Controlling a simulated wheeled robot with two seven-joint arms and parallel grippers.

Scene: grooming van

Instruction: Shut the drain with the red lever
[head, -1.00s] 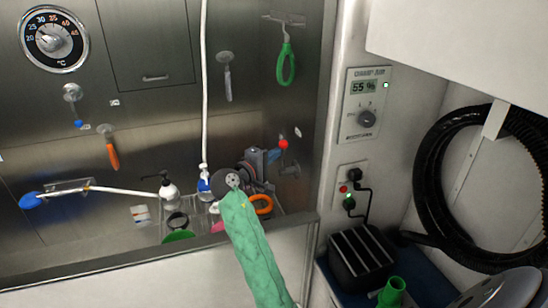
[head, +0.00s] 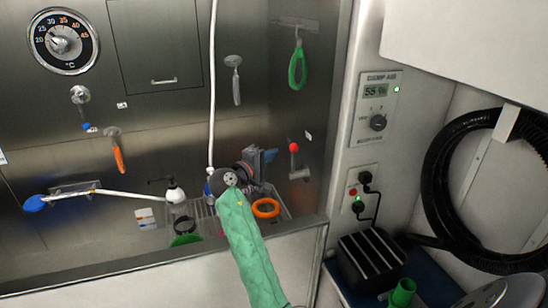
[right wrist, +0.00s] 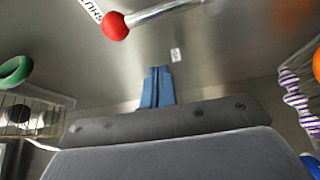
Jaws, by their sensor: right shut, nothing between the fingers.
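The lever's red knob (head: 294,147) shows on the steel wall at the tub's right end. Its short metal arm stands roughly upright with the knob at the top. In the right wrist view the red knob (right wrist: 116,26) sits on a silver rod, beside a white label (right wrist: 90,9) whose letters, partly cut off, look like part of "SHUT". My right gripper (head: 268,156) is left of the knob, apart from it. Its blue fingers (right wrist: 157,88) are shut and empty. The drain itself is not identifiable. My left gripper is out of view.
Below my right arm a wire rack (head: 284,212) holds an orange ring (head: 266,208). A white hose (head: 212,90) hangs behind my gripper. The tub's front rim (head: 130,262) runs below. Wall between gripper and knob looks clear.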

